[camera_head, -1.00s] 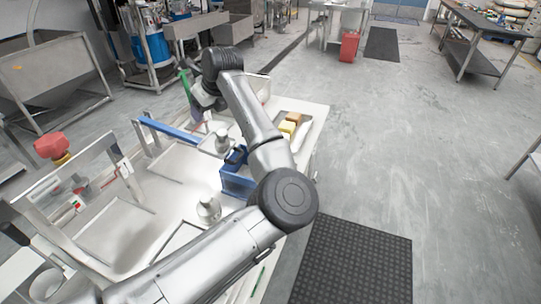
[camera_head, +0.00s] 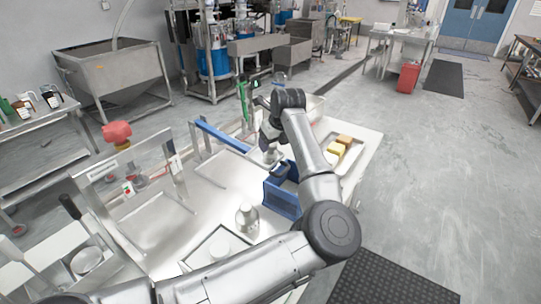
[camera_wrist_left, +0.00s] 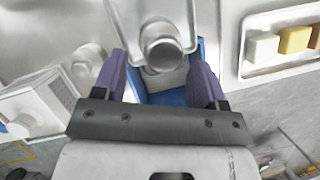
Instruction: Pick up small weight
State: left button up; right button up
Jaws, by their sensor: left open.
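A silver knobbed weight (camera_head: 272,156) stands at the far part of the white bench, just below my left gripper (camera_head: 268,138) in the head view. In the left wrist view a round metal knob (camera_wrist_left: 163,50) shows between the two purple fingers of my left gripper (camera_wrist_left: 160,72). The fingers are open, one on each side, with gaps to the knob. A second silver weight (camera_head: 247,218) stands nearer on the bench. I cannot tell which weight is the small one. My right gripper is not in view.
A blue bin (camera_head: 283,195) stands beside the weights, under my left arm. A tray with yellow and brown blocks (camera_head: 337,150) lies to the right. A blue bar (camera_head: 222,135) and clear upright panels stand on the left.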

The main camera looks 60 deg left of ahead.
aim_at(272, 145)
pick_arm(q)
jog(key=b+x, duration=0.1)
jog(key=x, duration=0.4)
jog(key=shift+a+b, duration=0.15)
jog(key=shift+b, duration=0.15)
jog(key=c, duration=0.9)
jog(key=shift+r, duration=0.1)
jog(key=shift+c, duration=0.3)
jog(key=shift+r, duration=0.1)
